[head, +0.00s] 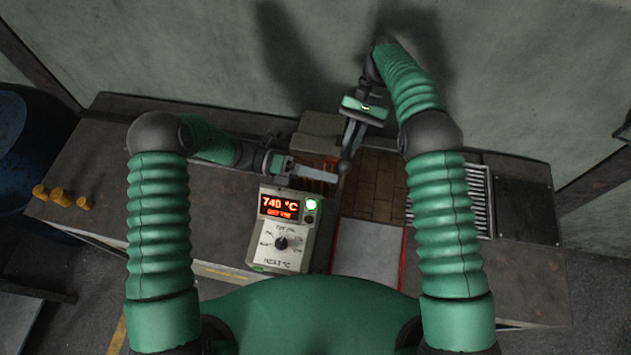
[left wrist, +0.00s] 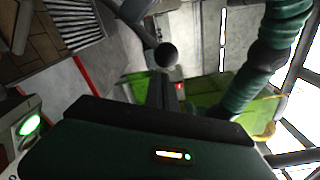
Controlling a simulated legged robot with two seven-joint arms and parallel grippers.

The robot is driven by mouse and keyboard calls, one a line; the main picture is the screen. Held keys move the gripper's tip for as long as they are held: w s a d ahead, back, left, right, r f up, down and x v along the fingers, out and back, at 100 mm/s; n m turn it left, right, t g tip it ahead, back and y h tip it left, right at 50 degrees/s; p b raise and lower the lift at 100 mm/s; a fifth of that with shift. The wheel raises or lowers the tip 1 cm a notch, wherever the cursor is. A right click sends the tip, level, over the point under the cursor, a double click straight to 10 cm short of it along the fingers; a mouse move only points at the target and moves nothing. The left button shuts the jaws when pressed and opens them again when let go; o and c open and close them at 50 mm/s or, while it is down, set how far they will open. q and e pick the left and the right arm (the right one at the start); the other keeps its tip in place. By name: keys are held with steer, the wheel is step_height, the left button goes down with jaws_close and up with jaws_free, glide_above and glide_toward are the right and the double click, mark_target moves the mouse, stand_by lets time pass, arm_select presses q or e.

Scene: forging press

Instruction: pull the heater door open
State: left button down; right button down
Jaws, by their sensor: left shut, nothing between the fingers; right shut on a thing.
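The heater (head: 320,128) is a grey block at the back middle of the bench, with an orange glow low at its front. A dark ball knob (head: 344,167) is at its right front; it also shows in the left wrist view (left wrist: 165,55). I cannot make out the door's edges or how far it stands open. My right gripper (head: 347,153) reaches down from above and is shut on the ball knob. My left gripper (head: 336,175) is shut and empty, its fingers pointing right, with the tips close to the knob. I cannot tell whether they touch it.
A control box (head: 285,230) reading 740 °C with a lit green lamp stands in front of the heater. To the right are a brick surface (head: 378,185), a pale red-edged plate (head: 368,250) and a metal grille (head: 480,200).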

arm_select(q)
steer(key=shift+w+r, duration=0.1)
steer(key=shift+w, duration=0.05)
steer(key=shift+w+d+r, duration=0.1)
steer(key=shift+w+r, duration=0.65)
steer(key=shift+r, duration=0.1)
arm_select(e)
steer(key=shift+s+a+f, duration=0.1)
steer(key=c, duration=1.5)
jaws_free()
arm_select(q)
steer(key=shift+f, duration=0.1)
